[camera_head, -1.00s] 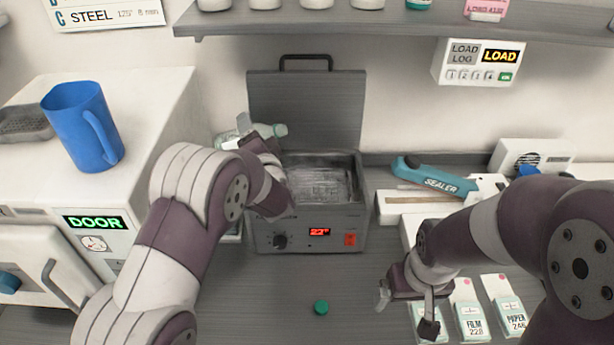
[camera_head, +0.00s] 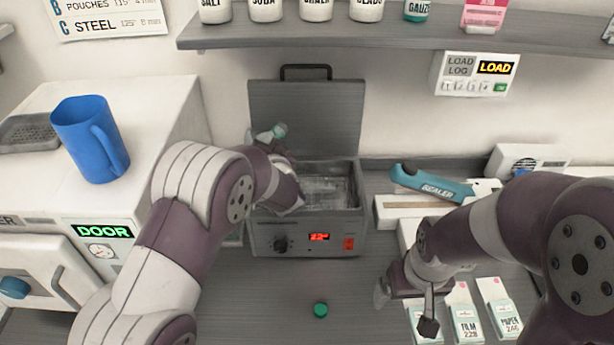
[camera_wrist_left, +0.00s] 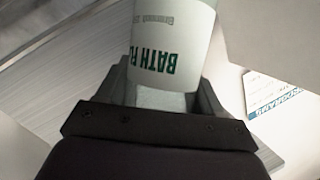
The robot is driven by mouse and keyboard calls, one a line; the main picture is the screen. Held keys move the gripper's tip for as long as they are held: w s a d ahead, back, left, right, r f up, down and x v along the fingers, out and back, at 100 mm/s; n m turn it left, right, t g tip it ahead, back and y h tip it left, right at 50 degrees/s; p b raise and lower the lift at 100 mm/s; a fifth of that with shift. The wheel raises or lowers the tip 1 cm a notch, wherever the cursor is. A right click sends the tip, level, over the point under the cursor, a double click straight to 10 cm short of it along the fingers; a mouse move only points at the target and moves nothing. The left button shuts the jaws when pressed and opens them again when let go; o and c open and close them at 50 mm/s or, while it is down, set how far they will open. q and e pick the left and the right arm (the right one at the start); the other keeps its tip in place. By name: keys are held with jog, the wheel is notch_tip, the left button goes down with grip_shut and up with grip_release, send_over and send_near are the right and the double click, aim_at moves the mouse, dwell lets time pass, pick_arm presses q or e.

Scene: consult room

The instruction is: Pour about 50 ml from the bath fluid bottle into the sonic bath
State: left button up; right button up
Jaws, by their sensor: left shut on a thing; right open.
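The sonic bath (camera_head: 308,235) is a grey box on the counter with its lid (camera_head: 305,115) raised behind it and a lit red display. Its basin is open at the top. My left gripper (camera_head: 272,142) is over the bath's back left part, shut on the bath fluid bottle (camera_head: 279,131). In the left wrist view the bottle (camera_wrist_left: 170,50) shows its "BATH FL" label between my fingers. In the head view my arm hides most of the bottle; only its clear end shows, tilted. I cannot see any flow. My right gripper (camera_head: 406,305) is open and empty above the counter.
A small green cap (camera_head: 320,310) lies on the counter before the bath. A blue-handled sealer (camera_head: 432,183) stands right of it, with film and paper packets (camera_head: 465,315) in front. A blue jug (camera_head: 90,140) stands on the white cabinet at left. A shelf (camera_head: 400,32) overhangs the back.

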pick_arm(q)
jog(key=shift+w+a+r+n+g+h+b, duration=0.1)
jog(key=shift+a+r+n+g+h+b, duration=0.25)
jog(key=shift+n, duration=0.55)
jog(key=shift+r+n+g+h, duration=0.25)
jog(key=shift+n+h, duration=0.2)
jog(key=shift+n, duration=0.25)
jog(key=shift+a+f+n+g+h+b, duration=0.15)
jog(key=shift+f+n+g+h+b, duration=0.2)
jog(key=shift+n+h+b, duration=0.45)
jog(key=shift+d, duration=0.2)
pick_arm(e)
jog(key=shift+f, duration=0.6)
pick_arm(q)
jog(key=shift+r, duration=0.1)
jog(key=shift+a, duration=0.1)
